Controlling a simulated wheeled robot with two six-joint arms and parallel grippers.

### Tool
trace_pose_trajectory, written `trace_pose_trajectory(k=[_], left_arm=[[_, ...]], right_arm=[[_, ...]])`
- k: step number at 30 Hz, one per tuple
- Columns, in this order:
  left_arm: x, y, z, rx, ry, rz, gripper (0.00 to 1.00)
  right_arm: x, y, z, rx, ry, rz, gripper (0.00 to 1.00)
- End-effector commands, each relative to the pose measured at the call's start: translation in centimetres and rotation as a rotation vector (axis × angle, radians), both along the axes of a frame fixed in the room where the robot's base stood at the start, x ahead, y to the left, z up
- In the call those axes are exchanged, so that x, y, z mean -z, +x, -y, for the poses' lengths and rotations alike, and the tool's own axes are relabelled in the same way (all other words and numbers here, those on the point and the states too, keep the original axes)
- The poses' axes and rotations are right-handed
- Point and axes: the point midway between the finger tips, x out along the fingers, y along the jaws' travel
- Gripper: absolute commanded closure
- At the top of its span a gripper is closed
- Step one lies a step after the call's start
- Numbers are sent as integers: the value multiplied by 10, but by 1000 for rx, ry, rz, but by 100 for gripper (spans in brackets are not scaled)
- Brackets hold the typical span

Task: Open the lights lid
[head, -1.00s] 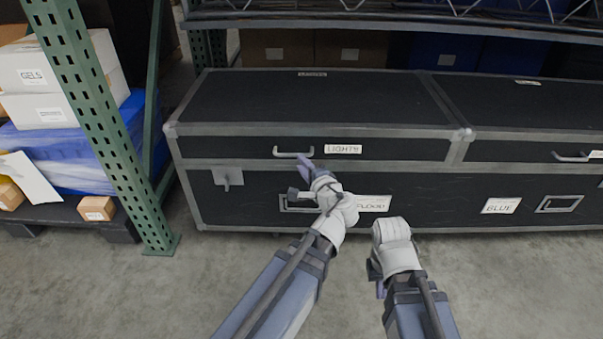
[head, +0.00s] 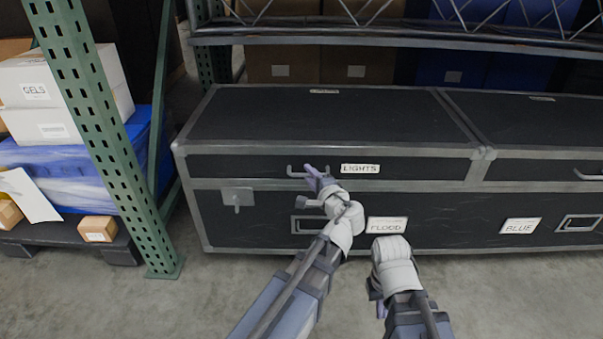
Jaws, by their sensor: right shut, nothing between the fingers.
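The lights lid (head: 228,167) is the shut black top of the left case, with grey metal edges and a "LIGHTS" label (head: 360,169). Its grey bar handle (head: 291,171) is on the front face, left of the label. My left gripper (head: 312,186) is at the right end of this handle, with a purple fingertip overlapping it. I cannot tell whether it touches the handle or how far its jaws are apart. A latch plate (head: 237,197) sits on the case front at left. My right gripper (head: 377,298) is shut and empty, low in front of the case.
A second case top (head: 545,133) adjoins on the right. The lower front carries "FLOOD" (head: 387,225) and "BLUE" (head: 520,226) labels. A green rack post (head: 100,150) stands at left, and a shelf beam (head: 400,38) runs above the case's rear. The concrete floor in front is clear.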

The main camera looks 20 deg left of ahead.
Motion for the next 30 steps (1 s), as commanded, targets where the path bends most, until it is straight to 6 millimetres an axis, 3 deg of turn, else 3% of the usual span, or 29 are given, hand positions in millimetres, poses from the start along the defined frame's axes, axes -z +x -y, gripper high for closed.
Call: trace_pose_trajectory(k=[8,15,30], left_arm=[[0,1,1,1,0,0,73],[0,1,1,1,0,0,100],[1,1,0,0,-1,-1,100]], right_arm=[[0,0,0,0,0,0,100],[0,0,0,0,0,0,100],[0,0,0,0,0,0,100]])
